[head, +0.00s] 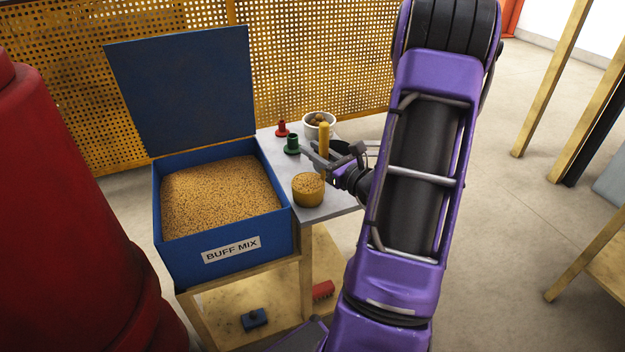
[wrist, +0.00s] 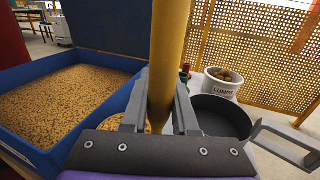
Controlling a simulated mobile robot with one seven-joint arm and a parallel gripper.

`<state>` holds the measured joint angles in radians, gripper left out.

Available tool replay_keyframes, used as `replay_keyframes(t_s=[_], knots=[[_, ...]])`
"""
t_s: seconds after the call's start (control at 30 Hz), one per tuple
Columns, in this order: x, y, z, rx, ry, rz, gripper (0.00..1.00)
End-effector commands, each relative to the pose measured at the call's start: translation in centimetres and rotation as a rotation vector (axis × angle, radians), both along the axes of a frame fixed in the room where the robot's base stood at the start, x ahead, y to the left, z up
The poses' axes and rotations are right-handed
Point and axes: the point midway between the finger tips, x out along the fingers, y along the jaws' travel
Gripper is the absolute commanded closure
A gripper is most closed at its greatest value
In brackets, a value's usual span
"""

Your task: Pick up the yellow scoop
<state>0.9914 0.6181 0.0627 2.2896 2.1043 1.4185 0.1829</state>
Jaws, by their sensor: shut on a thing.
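The yellow scoop's handle (head: 324,138) stands upright in my gripper (head: 332,160), above the small grey table. In the wrist view the handle (wrist: 167,50) runs down between the two fingers (wrist: 160,105), which are shut on it. A round yellow cup (head: 308,190) full of buff grains shows just below and left of the gripper. It shows partly behind the fingers in the wrist view (wrist: 126,124). The join between handle and cup is hidden, and I cannot tell whether the cup touches the table.
A blue open-lidded bin (head: 235,252) labelled BUFF MIX stands left. A white LUMPS bowl (wrist: 218,88), a dark round pan (wrist: 222,118), and red (head: 281,128) and green (head: 292,145) pieces crowd the grey table (head: 328,207). A perforated yellow screen (head: 320,50) is behind.

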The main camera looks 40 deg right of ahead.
Motion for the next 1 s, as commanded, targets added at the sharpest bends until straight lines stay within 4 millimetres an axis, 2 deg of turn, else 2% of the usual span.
replay_keyframes(t_s=[0.57, 0.77, 1.0], knots=[[0.0, 0.0, 0.3, -0.001, -0.002, 0.0, 1.0], [0.0, 0.0, 1.1, -0.001, -0.002, 0.0, 1.0], [0.0, 0.0, 2.9, -0.002, -0.003, 0.0, 1.0]])
